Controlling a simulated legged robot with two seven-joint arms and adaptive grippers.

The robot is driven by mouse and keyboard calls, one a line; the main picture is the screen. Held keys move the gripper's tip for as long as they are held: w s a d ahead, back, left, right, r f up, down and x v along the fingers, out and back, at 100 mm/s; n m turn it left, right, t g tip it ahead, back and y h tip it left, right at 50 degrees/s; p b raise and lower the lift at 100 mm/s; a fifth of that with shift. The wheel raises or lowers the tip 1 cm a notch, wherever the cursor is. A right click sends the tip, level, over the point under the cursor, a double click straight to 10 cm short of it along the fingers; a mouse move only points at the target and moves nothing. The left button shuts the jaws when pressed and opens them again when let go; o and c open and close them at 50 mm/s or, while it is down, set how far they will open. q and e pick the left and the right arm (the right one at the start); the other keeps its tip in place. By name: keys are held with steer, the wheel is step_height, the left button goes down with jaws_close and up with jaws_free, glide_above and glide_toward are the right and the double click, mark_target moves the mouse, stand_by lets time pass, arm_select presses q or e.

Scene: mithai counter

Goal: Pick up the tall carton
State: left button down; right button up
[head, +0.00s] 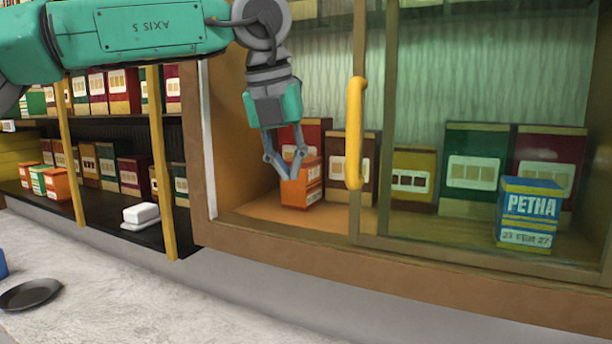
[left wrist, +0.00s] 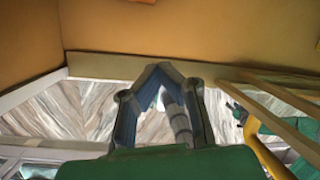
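An orange carton (head: 302,184) stands upright in the open left part of the display case. My left gripper (head: 291,172) reaches down in front of it, with its fingertips overlapping the carton in the head view. In the left wrist view the two fingers (left wrist: 160,70) converge to meet at their tips, with nothing visible between them. A small orange patch (left wrist: 142,1) shows at the top edge there, too cut off to identify. Taller dark red (head: 313,133) and brown (head: 340,160) cartons stand behind. I cannot tell which carton is the tall one.
A glass panel with a yellow handle (head: 354,135) covers the case's right part. Behind it stand a blue PETHA carton (head: 528,212) and green (head: 473,170) and red boxes. A wooden post (head: 199,150) bounds the opening's left. A black plate (head: 30,294) lies on the counter.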

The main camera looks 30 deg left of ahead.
arm_select(q)
steer(key=s+b, duration=0.2)
steer(key=s, duration=0.7)
steer(key=shift+s+d, duration=0.2)
steer(key=shift+s, duration=0.2)
steer(key=c, duration=1.4)
jaws_free()
steer(key=shift+w+a, duration=0.1)
steer(key=o, duration=0.9)
steer(key=shift+a, duration=0.15)
steer(key=shift+o, duration=0.2)
